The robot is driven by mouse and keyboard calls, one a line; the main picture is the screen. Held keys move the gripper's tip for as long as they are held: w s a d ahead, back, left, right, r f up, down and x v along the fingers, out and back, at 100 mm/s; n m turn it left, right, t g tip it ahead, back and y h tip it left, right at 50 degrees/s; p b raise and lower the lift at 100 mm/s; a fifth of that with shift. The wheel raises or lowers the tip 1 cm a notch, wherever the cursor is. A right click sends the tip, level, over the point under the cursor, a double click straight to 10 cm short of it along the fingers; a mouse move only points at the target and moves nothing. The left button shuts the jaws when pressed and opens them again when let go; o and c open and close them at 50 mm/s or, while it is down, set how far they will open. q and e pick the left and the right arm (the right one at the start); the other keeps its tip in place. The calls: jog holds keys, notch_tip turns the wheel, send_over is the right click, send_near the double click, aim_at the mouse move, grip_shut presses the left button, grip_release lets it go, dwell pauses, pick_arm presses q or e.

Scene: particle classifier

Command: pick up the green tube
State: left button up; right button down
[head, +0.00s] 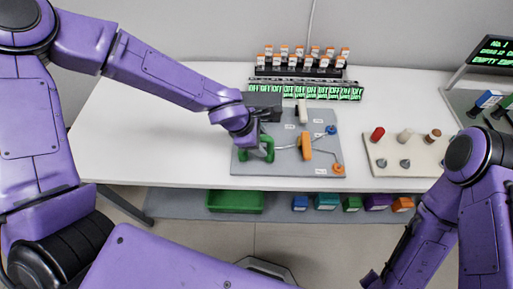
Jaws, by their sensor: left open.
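The green tube (269,150) is a green curved piece on the left part of the grey board, on the white table. My left gripper (257,146) is over it, pointing down, with its jaws open. The gripper and wrist hide part of the tube. I cannot tell whether the fingers touch it. My right arm hangs at the lower right, and its gripper does not show.
The grey board (297,164) also bears an orange block (306,147), with a dark box (262,105) behind. A beige board (380,158) with several pegs stands right. Orange-capped bottles (300,59) line the back. A green bin (235,202) sits below. The table's left is clear.

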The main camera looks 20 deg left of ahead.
pick_arm(q)
jog(key=shift+s+a+r, duration=0.1)
jog(key=c, duration=0.4)
grip_shut()
jog(key=shift+r, duration=0.1)
jog(key=shift+r, duration=0.2)
notch_tip(320, 180, up, 18)
jog(key=p, duration=0.1)
jog(key=shift+f+p, duration=0.25)
jog(key=shift+p, duration=0.15)
